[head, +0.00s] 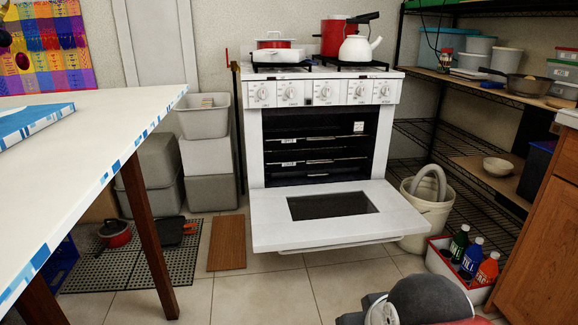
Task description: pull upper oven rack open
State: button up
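A white oven (254,160) stands against the back wall with its door (270,225) folded down flat and open. Inside the dark cavity, the upper oven rack (312,139) shows as a thin line, and a lower rack (312,162) lies below it. Both racks appear to sit inside the cavity, behind the door opening. My gripper is not in view; only a rounded grey and dark part, probably of my arm, shows at the bottom right.
A white table (100,125) fills the left side. Red pots (336,36) and a white kettle (359,48) stand on the stove. A bucket (428,215) and a bottle crate (440,262) stand right of the door. The tiled floor before the door is mostly clear.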

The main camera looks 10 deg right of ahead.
aim_at(287, 140)
jog(key=i+j, duration=0.1)
jog(key=i, duration=0.95)
jog(key=i+j, duration=0.1)
jog(key=i, duration=0.95)
